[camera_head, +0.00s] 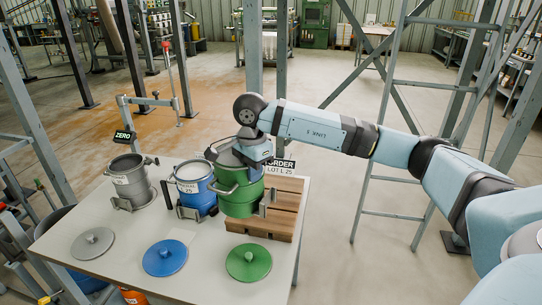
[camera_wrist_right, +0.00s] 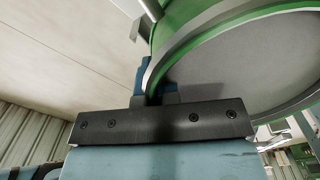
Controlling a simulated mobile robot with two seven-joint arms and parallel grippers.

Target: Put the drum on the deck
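The green drum (camera_head: 238,200) is upright at the left edge of the slatted wooden deck (camera_head: 287,214) in the head view; I cannot tell whether it touches the deck or hangs just above it. My right gripper (camera_head: 252,152) is at the top of the drum. In the right wrist view its blue fingers (camera_wrist_right: 156,88) are closed around the grey rim of the green drum (camera_wrist_right: 215,35). The blue drum (camera_head: 196,186) and the grey drum (camera_head: 131,182) stand to the left in metal brackets. My left gripper is not in view.
Grey (camera_head: 92,243), blue (camera_head: 165,257) and green (camera_head: 248,262) lids lie along the front of the table (camera_head: 208,275). An ORDER sign (camera_head: 281,165) stands behind the deck, a ZERO sign (camera_head: 125,136) at left. A grey ladder-like frame (camera_head: 395,150) rises at right.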

